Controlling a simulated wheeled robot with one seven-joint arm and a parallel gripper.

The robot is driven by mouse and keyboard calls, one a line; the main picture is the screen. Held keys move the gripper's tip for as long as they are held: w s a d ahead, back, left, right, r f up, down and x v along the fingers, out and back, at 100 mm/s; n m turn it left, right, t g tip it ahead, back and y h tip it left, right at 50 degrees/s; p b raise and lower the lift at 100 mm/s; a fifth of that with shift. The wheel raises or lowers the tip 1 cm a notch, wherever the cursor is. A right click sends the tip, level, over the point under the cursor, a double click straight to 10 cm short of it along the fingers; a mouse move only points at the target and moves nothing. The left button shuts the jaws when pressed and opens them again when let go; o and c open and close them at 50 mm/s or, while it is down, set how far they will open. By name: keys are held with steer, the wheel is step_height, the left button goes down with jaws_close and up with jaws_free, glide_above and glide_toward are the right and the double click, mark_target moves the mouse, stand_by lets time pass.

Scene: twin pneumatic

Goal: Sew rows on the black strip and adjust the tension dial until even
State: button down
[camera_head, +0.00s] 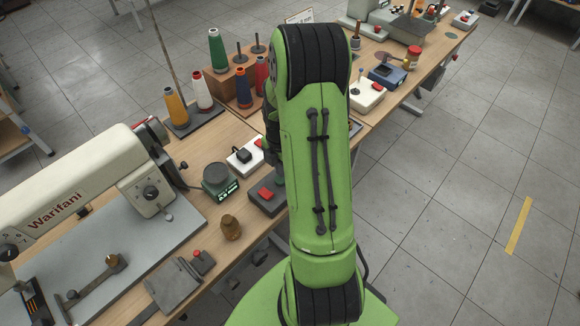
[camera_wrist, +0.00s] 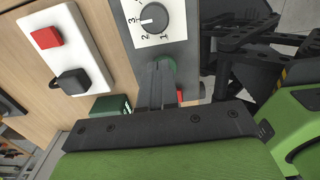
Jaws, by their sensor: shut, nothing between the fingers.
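A dial with a black knob (camera_wrist: 154,18) on a white numbered scale sits on a dark grey panel at the top of the wrist view. Its pointer is near the left side of the scale. My gripper (camera_wrist: 160,76) is shut and empty, its narrow dark fingers over the lower end of the panel, below the dial in the picture. I cannot tell whether they touch the panel. In the head view my green arm hides the gripper and the dial. A cream sewing machine (camera_head: 60,200) stands at the left. I cannot make out the black strip for certain.
A white box (camera_wrist: 68,50) with a red button and black knob lies left of the dial panel. The floor at right is open.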

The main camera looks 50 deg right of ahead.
step_height(320, 180, up, 12)
steer(key=p, duration=0.1)
steer(key=shift+f+p, duration=0.25)
steer(key=shift+p, duration=0.05)
steer(key=shift+s+d, duration=0.1)
steer(key=shift+s, duration=0.05)
